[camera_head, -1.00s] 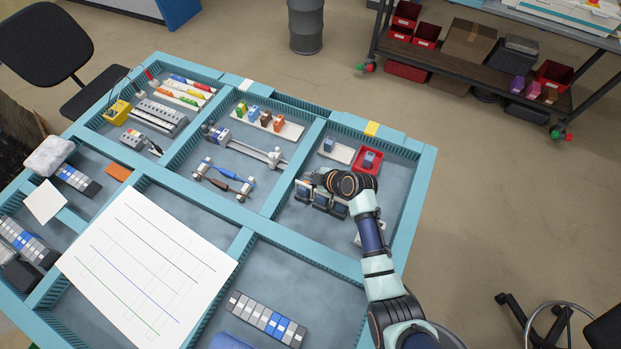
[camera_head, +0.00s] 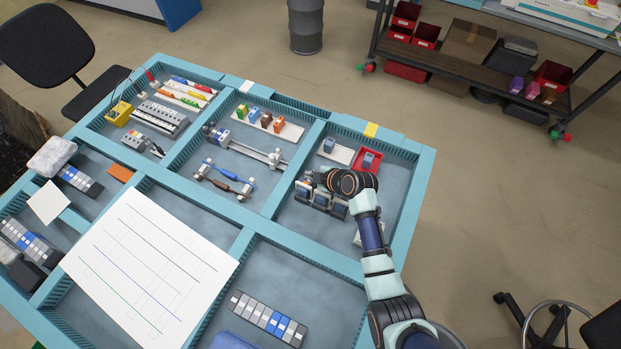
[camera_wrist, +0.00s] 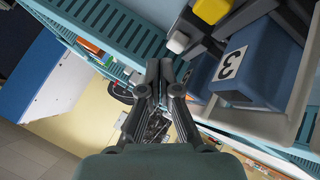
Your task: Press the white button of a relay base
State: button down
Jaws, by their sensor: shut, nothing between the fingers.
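A row of dark relay bases with blue relays (camera_head: 321,200) stands in the right compartment of the blue tray table. In the wrist view a blue relay (camera_wrist: 255,65) with a label reading 3 is at the right. A white button (camera_wrist: 178,42) and a yellow button (camera_wrist: 212,10) show on the grey base beside it. My gripper (camera_wrist: 160,64) is shut and empty, its fingertips just left of and below the white button in the picture. I cannot tell whether they touch it. In the head view my gripper (camera_head: 316,179) is over the far-left end of the row, and my wrist partly hides the relays.
A red bin (camera_head: 368,159) and a white tray (camera_head: 340,152) lie behind the row. A teal divider (camera_head: 287,178) runs to its left. A white part (camera_head: 358,239) is partly hidden by my arm. Open tray floor lies to the row's right.

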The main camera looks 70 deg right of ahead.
notch_tip(320, 180, up, 5)
jog(key=p, duration=0.4)
jog(key=shift+r, duration=0.1)
dwell(0.4)
dwell(0.4)
